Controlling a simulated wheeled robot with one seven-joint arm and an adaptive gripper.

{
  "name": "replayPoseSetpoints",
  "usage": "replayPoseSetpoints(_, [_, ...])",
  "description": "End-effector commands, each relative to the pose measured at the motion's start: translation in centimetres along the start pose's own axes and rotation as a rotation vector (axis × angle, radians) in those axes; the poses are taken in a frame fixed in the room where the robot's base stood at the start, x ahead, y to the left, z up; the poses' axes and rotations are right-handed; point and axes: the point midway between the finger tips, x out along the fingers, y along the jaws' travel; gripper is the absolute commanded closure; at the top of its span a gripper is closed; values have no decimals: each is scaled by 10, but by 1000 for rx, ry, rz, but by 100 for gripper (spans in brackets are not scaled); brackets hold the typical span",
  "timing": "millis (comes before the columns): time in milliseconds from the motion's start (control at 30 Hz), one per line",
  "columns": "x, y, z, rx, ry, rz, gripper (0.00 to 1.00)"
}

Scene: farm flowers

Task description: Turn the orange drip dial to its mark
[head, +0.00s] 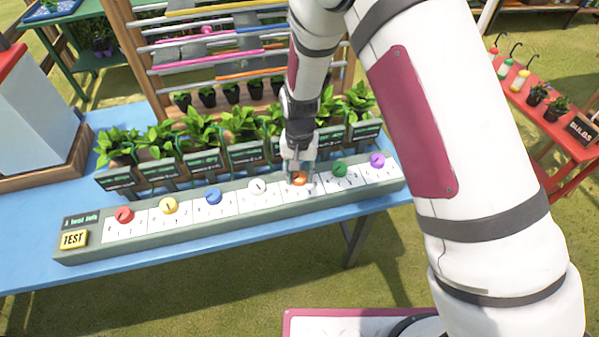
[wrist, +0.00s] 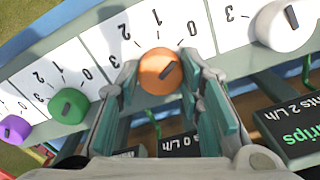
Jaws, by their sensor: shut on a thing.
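The orange dial (wrist: 158,72) sits on a white scale panel (wrist: 140,30) on the long grey-green strip. In the wrist view the scale shows 0, 1 and 2 around it. Its dark pointer slants up and to the right, roughly toward the 0 side. My gripper (wrist: 160,78) has one finger on each side of the dial and is shut on it. In the head view the orange dial (head: 300,178) is partly covered by my gripper (head: 299,168). A dark sign (wrist: 178,146) beyond my fingers partly reads "2 L/h", upside down.
A white dial (wrist: 285,25) and a green dial (wrist: 68,104) flank the orange one, with a purple dial (wrist: 14,129) farther out. Red (head: 124,214), yellow (head: 168,205) and blue (head: 212,196) dials and a yellow TEST button (head: 74,239) lie left. Potted plants (head: 200,130) stand behind.

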Motion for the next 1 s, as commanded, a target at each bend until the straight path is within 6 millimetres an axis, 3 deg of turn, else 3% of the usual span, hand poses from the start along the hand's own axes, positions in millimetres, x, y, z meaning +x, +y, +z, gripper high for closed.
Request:
replayPoseSetpoints(167, [0, -1, 0, 0, -1, -1, 94])
replayPoseSetpoints(200, [0, -1, 0, 0, 0, -1, 57])
replayPoseSetpoints(267, [0, -1, 0, 0, 0, -1, 45])
replayPoseSetpoints(667, [-7, -1, 0, -1, 2, -1, 45])
replayPoseSetpoints(1000, [-68, -1, -1, -1, 5, -4, 45])
